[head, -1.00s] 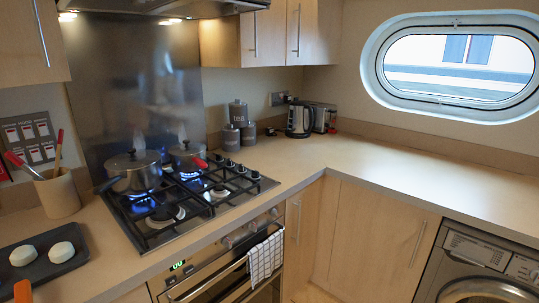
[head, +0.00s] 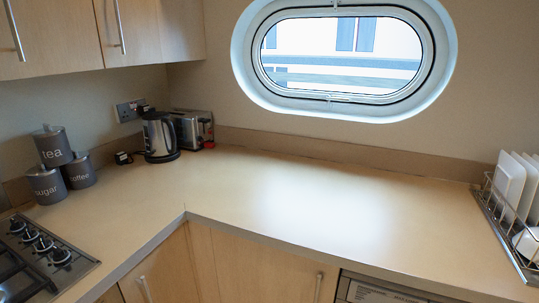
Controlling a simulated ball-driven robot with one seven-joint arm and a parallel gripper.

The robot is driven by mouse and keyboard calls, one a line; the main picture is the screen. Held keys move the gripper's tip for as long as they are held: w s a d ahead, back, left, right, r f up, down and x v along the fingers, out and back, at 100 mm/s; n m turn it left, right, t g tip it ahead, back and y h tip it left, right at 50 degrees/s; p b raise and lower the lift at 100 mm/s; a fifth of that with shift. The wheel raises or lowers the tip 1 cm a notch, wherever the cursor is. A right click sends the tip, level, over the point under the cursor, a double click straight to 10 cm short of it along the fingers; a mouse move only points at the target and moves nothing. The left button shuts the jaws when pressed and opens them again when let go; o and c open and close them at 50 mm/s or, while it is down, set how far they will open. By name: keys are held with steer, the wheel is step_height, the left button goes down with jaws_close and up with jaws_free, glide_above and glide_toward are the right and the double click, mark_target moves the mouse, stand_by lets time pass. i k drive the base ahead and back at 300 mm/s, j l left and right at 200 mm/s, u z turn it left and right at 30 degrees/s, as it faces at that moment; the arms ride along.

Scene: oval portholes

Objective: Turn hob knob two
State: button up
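The hob (head: 75,270) shows only in part at the lower left of the head view. A row of dark, round hob knobs (head: 43,244) runs along its right side. Several knobs are visible, and I cannot tell which one is number two. My gripper is not in view.
Tea, sugar and coffee canisters (head: 53,147) stand behind the hob. A kettle (head: 159,137) and toaster (head: 192,129) stand in the corner. A dish rack (head: 500,228) with white plates (head: 508,187) is at right. The worktop (head: 290,205) between is clear.

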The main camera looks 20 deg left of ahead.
mark_target(43, 244)
steer(key=i+l+u, duration=0.1)
steer(key=i+u, duration=0.2)
steer(key=u, duration=0.15)
steer(key=i+l+u, duration=0.15)
steer(key=u, duration=0.25)
steer(key=i+l+u, duration=0.3)
steer(key=u, duration=0.15)
steer(key=i+l+u, duration=0.2)
steer(key=l+u, duration=0.25)
steer(key=j, duration=0.15)
